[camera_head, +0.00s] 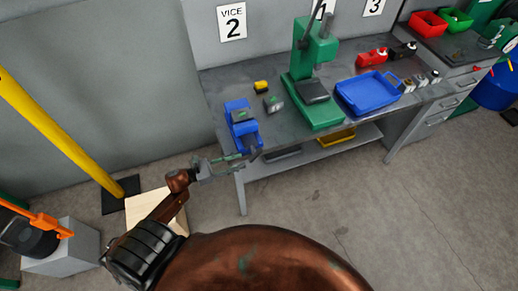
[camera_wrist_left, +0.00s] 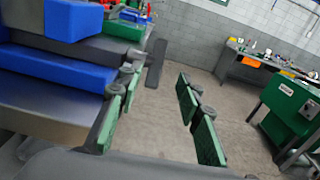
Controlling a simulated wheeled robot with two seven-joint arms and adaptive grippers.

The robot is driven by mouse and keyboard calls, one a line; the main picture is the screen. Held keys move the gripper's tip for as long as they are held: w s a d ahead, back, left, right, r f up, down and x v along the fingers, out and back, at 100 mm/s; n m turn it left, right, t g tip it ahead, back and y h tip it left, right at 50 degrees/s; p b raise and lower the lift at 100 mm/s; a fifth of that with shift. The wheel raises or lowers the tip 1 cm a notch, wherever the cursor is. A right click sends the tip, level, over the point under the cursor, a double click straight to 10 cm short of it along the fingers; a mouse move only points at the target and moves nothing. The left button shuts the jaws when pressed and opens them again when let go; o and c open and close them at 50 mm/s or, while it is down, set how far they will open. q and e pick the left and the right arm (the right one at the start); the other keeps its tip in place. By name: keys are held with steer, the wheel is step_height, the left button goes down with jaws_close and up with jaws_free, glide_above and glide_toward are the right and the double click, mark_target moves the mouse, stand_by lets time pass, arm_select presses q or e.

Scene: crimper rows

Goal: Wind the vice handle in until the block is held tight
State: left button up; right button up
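The blue vice (camera_head: 240,125) stands at the near left corner of the grey workbench; in the left wrist view its blue and grey body (camera_wrist_left: 50,75) fills the left side. A dark grey bar, seemingly the vice handle (camera_wrist_left: 155,63), stands just beyond my fingertips. My left gripper (camera_head: 238,160) is at the vice's front, by the bench edge. In the wrist view the left gripper (camera_wrist_left: 157,85) has its green pads apart, with nothing clearly held between them. Something small and green shows at the vice top; I cannot tell if it is the block. My right gripper is not seen.
A green press (camera_head: 314,85), a blue tray (camera_head: 368,94), a small yellow item (camera_head: 261,87) and a dark grey item (camera_head: 273,103) stand on the workbench (camera_head: 220,83). A yellow post (camera_head: 60,137) rises at left.

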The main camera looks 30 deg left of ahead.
mark_target(255, 155)
arm_select(q)
steer(key=p+x, duration=0.2)
steer(key=x, duration=0.5)
steer(key=shift+w+a+r, duration=0.15)
steer(key=shift+w+r, duration=0.05)
steer(key=shift+w+d, duration=0.25)
steer(key=shift+w, duration=0.05)
steer(key=shift+w+d+f, duration=0.1)
steer(key=shift+w+d, duration=0.15)
jaws_close()
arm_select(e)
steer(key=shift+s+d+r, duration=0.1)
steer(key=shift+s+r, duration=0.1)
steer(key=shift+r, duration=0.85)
